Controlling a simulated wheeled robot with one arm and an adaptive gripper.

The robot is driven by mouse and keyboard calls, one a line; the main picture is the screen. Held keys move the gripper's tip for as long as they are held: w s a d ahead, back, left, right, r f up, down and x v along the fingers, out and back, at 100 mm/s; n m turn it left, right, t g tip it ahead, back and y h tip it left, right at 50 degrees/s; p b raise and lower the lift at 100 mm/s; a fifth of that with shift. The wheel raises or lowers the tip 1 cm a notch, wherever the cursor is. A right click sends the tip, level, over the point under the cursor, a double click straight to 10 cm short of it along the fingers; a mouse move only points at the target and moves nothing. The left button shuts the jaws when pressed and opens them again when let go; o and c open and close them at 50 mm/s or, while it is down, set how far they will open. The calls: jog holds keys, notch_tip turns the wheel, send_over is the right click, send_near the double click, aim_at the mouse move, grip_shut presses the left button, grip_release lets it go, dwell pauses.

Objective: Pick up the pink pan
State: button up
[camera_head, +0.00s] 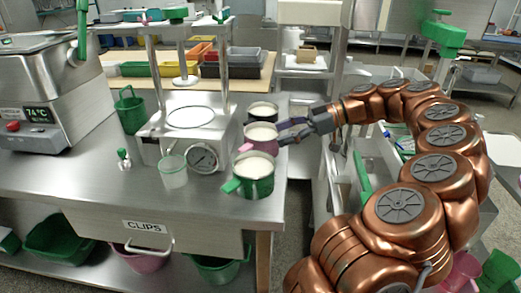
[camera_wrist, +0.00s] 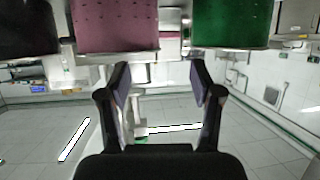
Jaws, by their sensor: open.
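The pink pan (camera_head: 262,146) holds pale contents. It stands near the right edge of the steel table, between a black pan (camera_head: 262,109) behind and a green pan (camera_head: 253,184) in front. My gripper (camera_head: 281,132) is open and empty at the pink pan's right side, its fingers pointing left. In the wrist view the pink pan (camera_wrist: 115,25) fills the upper middle-left, beyond the open fingers (camera_wrist: 160,70). The left finger lines up with the pan; the right finger lines up with the green pan (camera_wrist: 230,25). I cannot tell whether a finger touches the pan.
The steel table (camera_head: 110,180) carries a press with a gauge (camera_head: 203,157), a clear cup (camera_head: 173,172), a green mug (camera_head: 130,110) and a machine (camera_head: 50,95) reading 74°C. The neighbouring pans stand close to the pink one. A gap separates the table's right edge from the side shelf.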

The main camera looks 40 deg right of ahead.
aim_at(259, 142)
jog(key=shift+x, duration=3.65)
jog(key=shift+w+d+f, duration=0.1)
jog(key=shift+d, duration=0.05)
grip_shut()
jog(key=shift+f, duration=0.1)
